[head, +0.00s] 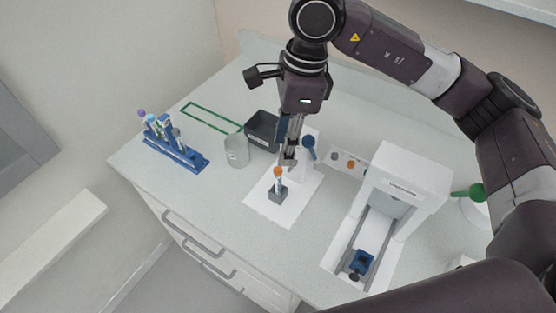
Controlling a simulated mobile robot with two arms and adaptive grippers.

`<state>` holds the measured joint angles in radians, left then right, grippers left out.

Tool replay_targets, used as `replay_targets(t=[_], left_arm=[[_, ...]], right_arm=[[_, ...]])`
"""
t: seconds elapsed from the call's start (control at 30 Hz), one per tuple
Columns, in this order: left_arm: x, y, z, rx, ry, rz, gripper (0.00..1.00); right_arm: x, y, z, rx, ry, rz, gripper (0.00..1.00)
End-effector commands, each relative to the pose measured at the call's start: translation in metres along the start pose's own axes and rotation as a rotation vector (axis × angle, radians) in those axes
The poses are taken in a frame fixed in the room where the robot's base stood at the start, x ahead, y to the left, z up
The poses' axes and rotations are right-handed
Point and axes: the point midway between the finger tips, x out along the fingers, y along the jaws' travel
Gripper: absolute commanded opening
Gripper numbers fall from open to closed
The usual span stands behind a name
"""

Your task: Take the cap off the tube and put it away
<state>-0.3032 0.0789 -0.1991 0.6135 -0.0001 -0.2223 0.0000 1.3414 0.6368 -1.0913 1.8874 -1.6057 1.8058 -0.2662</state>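A small tube with an orange cap (278,172) stands upright in a dark grey holder (277,193) on a white mat (262,208). My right gripper (288,158) points down just above and slightly right of the cap, with its fingers seen nearly edge-on. A small gap seems to show between fingertips and cap, and whether the fingers are apart is unclear. A white strip (340,157) with several small round coloured spots or caps lies right of the mat. My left gripper is not in view.
A blue rack (190,160) with several tubes stands at left. A pale beaker (236,152) and a black bin (262,128) stand behind the mat. A green outline (205,120) marks clear table. A white machine (408,172) with a blue tube seat (362,258) stands at right.

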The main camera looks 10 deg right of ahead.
Motion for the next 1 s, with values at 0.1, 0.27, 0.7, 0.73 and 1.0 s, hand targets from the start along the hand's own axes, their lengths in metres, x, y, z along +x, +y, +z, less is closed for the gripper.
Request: replay_targets(t=[0.1,0.27,0.7,0.73,1.0], left_arm=[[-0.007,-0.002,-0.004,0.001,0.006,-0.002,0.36],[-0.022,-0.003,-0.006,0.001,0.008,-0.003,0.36],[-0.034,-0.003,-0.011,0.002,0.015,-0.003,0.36],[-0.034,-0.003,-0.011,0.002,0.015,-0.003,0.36],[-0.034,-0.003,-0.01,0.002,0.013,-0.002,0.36]], right_arm=[[0.012,0.001,0.0,0.0,0.0,0.003,0.35],[0.028,0.002,0.001,-0.001,0.001,0.005,0.35],[0.065,0.001,0.001,-0.001,-0.002,0.0,0.35],[0.065,0.001,0.001,-0.001,-0.002,0.0,0.35],[0.065,0.001,0.001,-0.001,-0.002,0.0,0.11]])
